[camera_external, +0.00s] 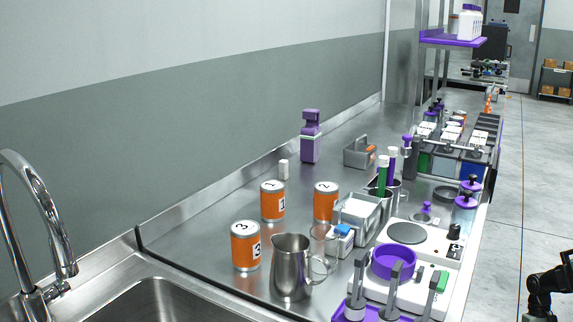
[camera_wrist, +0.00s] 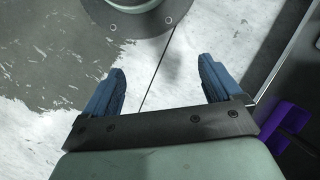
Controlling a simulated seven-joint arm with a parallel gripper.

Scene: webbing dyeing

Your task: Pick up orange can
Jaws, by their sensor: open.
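Several orange cans with white tops stand upright on the steel counter in the external view. A can marked 3 (camera_external: 245,246) is at the front left, a can marked 1 (camera_external: 272,202) is behind it, and another orange can (camera_external: 325,203) is to the right with its number partly unclear. In the wrist view my gripper (camera_wrist: 163,88) is open and empty, its two blue fingers spread apart over a grey and white floor. No can shows in the wrist view. In the external view only a dark piece of my arm shows at the lower right edge, away from the cans.
A steel pitcher (camera_external: 291,268) stands right of can 3. A sink (camera_external: 150,302) with a tap is at the front left. A grey bin (camera_external: 358,212), a purple ring (camera_external: 394,262) and a white hotplate unit (camera_external: 448,262) crowd the right side. A purple bottle (camera_external: 310,138) stands near the wall.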

